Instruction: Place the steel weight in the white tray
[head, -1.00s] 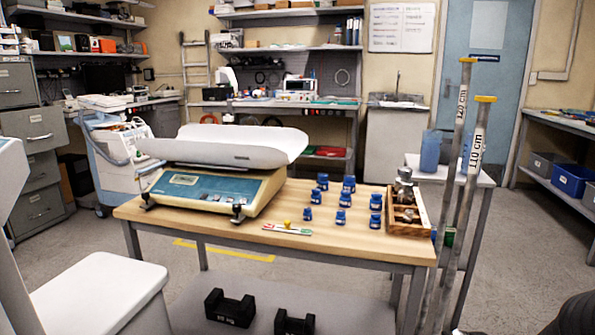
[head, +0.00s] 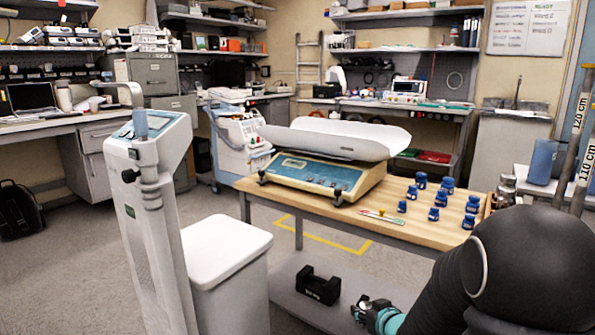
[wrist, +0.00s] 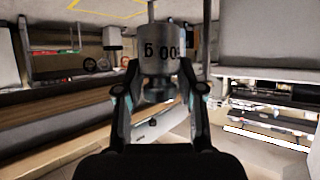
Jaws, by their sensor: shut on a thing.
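The steel weight (wrist: 163,50) is a grey metal cylinder with a knob and dark figures that look upside down. My gripper (wrist: 158,88) is shut on its knob end in the wrist view. In the head view my gripper (head: 362,306) is low at the bottom, in front of the table, and the weight in it is too small to make out clearly. The white tray (head: 345,140) is the curved pan on top of the scale on the table, up and left of my gripper and apart from it. Its inside looks empty.
A black block (head: 318,286) lies on the low shelf. A white column (head: 155,215) and white bin (head: 228,255) stand left. Height poles are right.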

